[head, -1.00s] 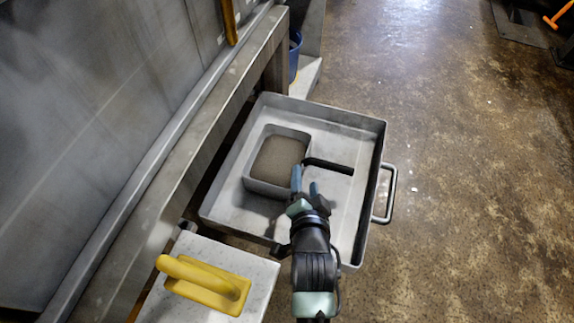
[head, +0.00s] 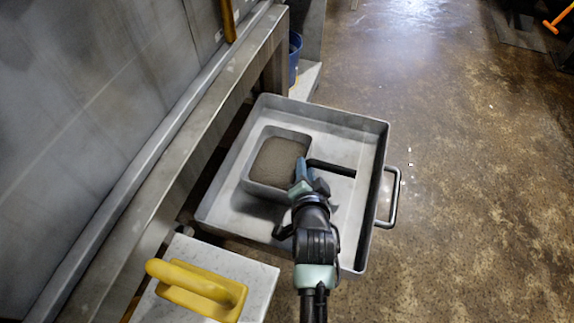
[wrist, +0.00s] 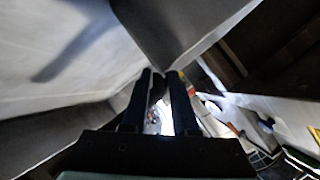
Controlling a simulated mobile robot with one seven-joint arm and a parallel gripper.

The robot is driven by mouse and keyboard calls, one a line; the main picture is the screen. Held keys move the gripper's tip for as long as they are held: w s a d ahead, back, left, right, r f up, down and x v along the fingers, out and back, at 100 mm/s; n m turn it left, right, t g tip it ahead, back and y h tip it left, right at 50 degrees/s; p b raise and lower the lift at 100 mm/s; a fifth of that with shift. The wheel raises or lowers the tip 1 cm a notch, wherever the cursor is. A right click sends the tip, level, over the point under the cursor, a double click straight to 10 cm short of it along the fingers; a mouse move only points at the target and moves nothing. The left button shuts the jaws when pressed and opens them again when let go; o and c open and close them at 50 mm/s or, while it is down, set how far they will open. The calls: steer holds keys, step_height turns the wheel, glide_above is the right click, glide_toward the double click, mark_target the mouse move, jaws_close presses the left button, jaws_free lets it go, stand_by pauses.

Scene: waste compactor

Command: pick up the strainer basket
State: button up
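The strainer basket (head: 266,188) is a small grey square box with a brown bottom. It sits in the left part of a large shallow grey tray (head: 350,125). A black bar handle (head: 332,167) sticks out from its right side over the tray floor. My gripper (head: 311,171) is low over the tray, at the basket's right corner and beside the near end of the handle. Its two fingers show spread apart. The wrist view shows a gap between the fingers (wrist: 160,82); dark blur near the tips hides whether anything lies between them.
The tray's loop handle (head: 393,197) sticks out on the right. A metal machine wall (head: 80,110) closes the left. A blue bin (head: 295,55) stands behind. The floor at right is open.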

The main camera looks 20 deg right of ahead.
jaws_close()
stand_by(0.9)
steer(key=shift+w+r, duration=0.1)
steer(key=shift+r, duration=0.05)
